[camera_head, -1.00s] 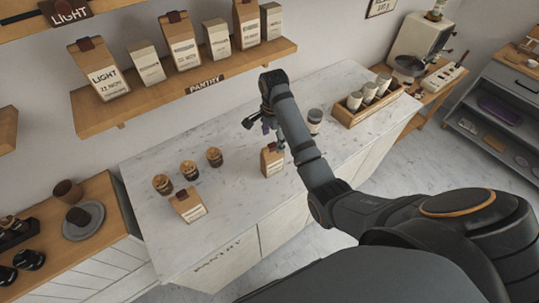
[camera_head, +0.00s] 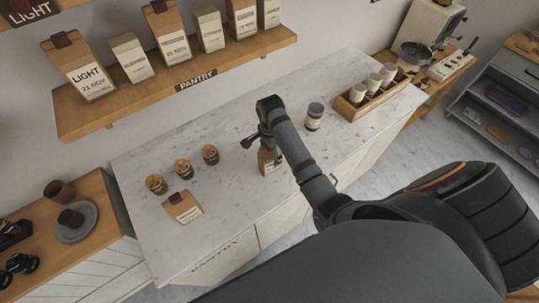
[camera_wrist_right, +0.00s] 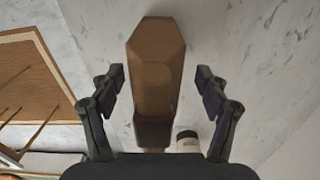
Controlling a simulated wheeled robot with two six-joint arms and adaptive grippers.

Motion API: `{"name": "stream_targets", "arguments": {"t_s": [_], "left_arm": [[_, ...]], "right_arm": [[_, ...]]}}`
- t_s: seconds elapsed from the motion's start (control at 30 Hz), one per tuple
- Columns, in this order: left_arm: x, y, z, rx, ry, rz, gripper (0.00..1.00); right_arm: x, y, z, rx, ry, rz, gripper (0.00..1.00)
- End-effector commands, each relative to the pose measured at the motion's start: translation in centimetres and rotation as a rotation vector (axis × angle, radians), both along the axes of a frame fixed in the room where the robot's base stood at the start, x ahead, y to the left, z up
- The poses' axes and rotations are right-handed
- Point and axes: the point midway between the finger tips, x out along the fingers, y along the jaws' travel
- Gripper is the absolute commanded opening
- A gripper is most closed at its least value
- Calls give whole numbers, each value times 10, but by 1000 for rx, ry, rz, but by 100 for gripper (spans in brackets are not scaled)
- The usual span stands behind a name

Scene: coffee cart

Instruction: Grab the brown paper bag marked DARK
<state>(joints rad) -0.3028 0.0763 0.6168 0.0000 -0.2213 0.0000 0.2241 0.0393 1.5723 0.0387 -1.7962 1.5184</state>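A brown paper bag (camera_head: 266,161) stands on the marble counter, partly hidden behind my right arm. Its marking cannot be read. My right gripper (camera_head: 264,142) is right over it. In the right wrist view the bag (camera_wrist_right: 155,70) lies between the two fingers of the open gripper (camera_wrist_right: 159,82), with a gap on each side. A second brown bag (camera_head: 183,206) is on the counter to the left, its label too small to read. My left gripper is not in view.
Several brown-topped cups (camera_head: 183,168) stand left of the gripper. A labelled jar (camera_head: 314,116) and a wooden caddy of cups (camera_head: 349,110) stand to the right. The pantry shelf (camera_head: 90,122) holds several bags, one marked LIGHT. The counter's middle (camera_head: 215,120) is clear.

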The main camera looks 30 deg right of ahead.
Motion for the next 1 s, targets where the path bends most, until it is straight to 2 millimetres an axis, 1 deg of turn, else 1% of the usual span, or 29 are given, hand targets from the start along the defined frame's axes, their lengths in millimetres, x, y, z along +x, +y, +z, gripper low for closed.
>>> {"name": "stream_targets", "arguments": {"t_s": [0.03, 0.07, 0.4, 0.5, 0.8, 0.87, 1.0], "left_arm": [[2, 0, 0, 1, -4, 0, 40], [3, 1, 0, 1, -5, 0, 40], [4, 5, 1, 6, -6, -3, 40], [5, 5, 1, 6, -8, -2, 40], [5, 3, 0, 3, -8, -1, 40], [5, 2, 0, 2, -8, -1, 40], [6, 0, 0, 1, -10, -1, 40]], "right_arm": [[0, 0, 0, 1, 0, 0, 69], [0, 0, 0, 1, 0, 0, 65], [0, 0, 0, 0, 1, 0, 18], [0, 0, 0, 0, 1, 0, 6], [1, -1, 1, 0, 3, 2, 6], [4, -1, 5, 0, 2, 4, 6], [17, -3, 21, 0, -1, 13, 6]]}}
